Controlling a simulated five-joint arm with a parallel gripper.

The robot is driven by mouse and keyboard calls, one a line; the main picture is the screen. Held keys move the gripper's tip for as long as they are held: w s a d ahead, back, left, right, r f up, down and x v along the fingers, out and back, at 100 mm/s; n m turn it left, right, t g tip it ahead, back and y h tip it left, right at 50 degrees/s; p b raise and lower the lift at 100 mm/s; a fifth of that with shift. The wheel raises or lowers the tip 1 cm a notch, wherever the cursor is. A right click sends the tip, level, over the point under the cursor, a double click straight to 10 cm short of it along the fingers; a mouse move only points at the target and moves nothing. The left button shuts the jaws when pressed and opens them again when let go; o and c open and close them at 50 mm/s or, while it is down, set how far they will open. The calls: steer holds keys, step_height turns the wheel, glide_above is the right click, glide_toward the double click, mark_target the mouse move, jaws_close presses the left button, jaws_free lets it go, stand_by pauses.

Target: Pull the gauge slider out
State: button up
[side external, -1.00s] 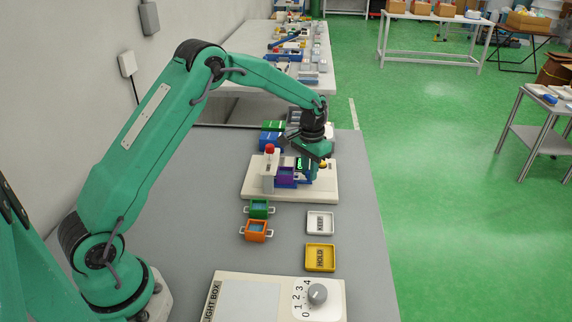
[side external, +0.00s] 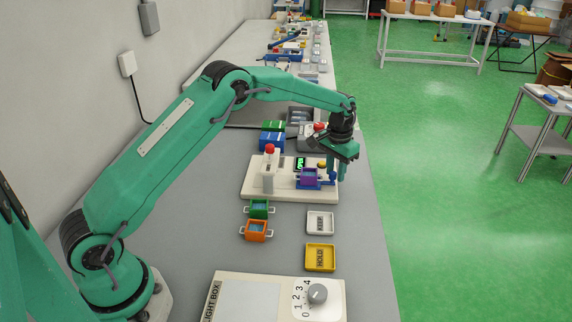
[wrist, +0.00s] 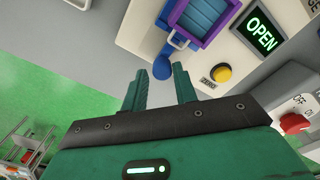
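The gauge slider is blue and carries a purple frame (side external: 309,174) with a blue insert, on the cream gauge base (side external: 256,190). In the side view it sits at the right part of the base, clear of the red-topped post (side external: 269,168). Its blue knob (wrist: 163,68) points outward at the base's edge. My gripper (wrist: 160,68) is at this edge, its two fingertips apart on either side of the knob. Narrow gaps show beside the knob. The purple frame also shows at the top of the wrist view (wrist: 178,35). The display (wrist: 262,31) reads OPEN.
A yellow button (wrist: 217,73) is on the base beside the slider. A grey box with a red knob (wrist: 294,123) stands nearby. Green (side external: 259,208) and orange (side external: 256,230) trays, KEEP (side external: 320,222) and HOLD (side external: 320,257) trays lie in front. The table's right edge is close.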

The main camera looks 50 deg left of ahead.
steer(key=shift+o, duration=1.1)
steer(key=shift+s, duration=0.1)
step_height(320, 180, up, 7)
steer(key=shift+r, duration=0.4)
steer(key=shift+r, duration=0.1)
